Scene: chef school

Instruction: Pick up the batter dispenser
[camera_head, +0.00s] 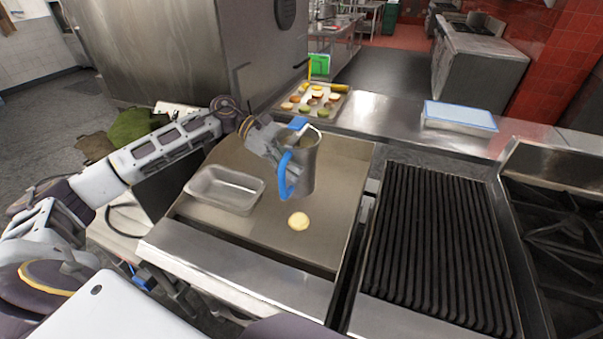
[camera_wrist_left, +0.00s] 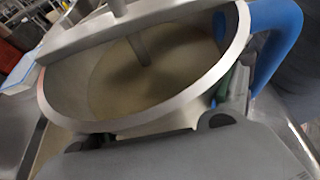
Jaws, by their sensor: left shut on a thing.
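The batter dispenser (camera_head: 305,165) is a metal pitcher-like vessel with a blue handle, held over the flat griddle in the head view. In the left wrist view, its round rim and pale batter inside (camera_wrist_left: 150,75) fill much of the picture, with the blue handle (camera_wrist_left: 278,35) at the upper right. My left gripper (camera_head: 282,150) is shut on the dispenser from its left side; its fingertips are partly hidden by the vessel. The dispenser looks slightly tilted. My right gripper is not in view.
A round pale batter disc (camera_head: 298,221) lies on the griddle (camera_head: 225,228) below the dispenser. An empty metal pan (camera_head: 215,192) sits to its left. A ribbed grill (camera_head: 425,250) is on the right. A food tray (camera_head: 313,102) and a blue-lidded container (camera_head: 459,116) stand behind.

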